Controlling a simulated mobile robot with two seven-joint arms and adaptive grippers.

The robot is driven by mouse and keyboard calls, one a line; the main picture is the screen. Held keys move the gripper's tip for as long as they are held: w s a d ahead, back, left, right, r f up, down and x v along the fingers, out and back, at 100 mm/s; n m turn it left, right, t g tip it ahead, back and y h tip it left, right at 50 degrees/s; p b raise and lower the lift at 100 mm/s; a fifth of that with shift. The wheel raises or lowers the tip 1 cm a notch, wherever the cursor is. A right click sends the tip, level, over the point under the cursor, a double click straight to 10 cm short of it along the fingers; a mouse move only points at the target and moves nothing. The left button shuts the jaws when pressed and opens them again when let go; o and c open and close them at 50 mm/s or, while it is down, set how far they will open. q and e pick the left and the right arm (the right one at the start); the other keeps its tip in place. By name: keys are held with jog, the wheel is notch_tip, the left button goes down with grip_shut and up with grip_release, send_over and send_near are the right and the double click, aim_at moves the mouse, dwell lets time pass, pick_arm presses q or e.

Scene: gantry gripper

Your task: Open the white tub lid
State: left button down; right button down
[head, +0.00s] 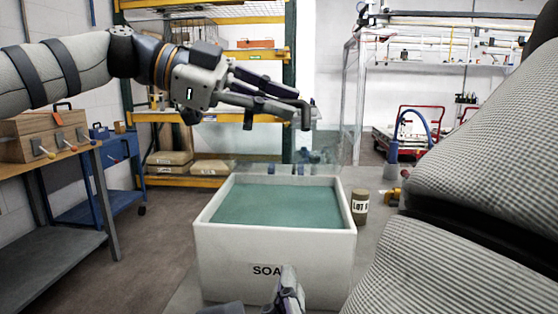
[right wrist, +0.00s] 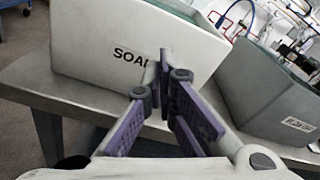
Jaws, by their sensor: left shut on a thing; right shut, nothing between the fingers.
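The white tub (head: 274,262) stands on a table, its dark lettering starting "SOA". Its top is uncovered and shows a flat teal surface inside. A clear, hazy pane (head: 262,168), which seems to be the lid, rises behind the tub's back rim; its outline is hard to make out. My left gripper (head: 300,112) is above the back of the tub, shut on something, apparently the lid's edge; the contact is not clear. My right gripper (head: 288,285) is low in front of the tub. In the right wrist view its fingertips (right wrist: 165,68) are together and empty before the tub's front wall (right wrist: 120,50).
A grey bin (right wrist: 262,95) sits on the metal table (right wrist: 45,85), right of the tub in the right wrist view. A wooden box (head: 40,135) is on a bench at the left.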

notch_tip(320, 180, up, 7)
jog(key=s+a+m+t, duration=0.1)
jog(key=a+m+t, duration=0.2)
jog(key=m, duration=0.1)
pick_arm(q)
jog(key=shift+w+f, duration=0.1)
pick_arm(e)
send_near(278, 146)
jog(key=w+f, duration=0.2)
jog(key=shift+d+f+y, duration=0.25)
jog(key=shift+f+y, duration=0.05)
jog(key=shift+y, duration=0.1)
jog(key=w+r, duration=0.2)
jog(key=r, duration=0.1)
jog(key=shift+w+r, duration=0.15)
jog(key=shift+w, duration=0.1)
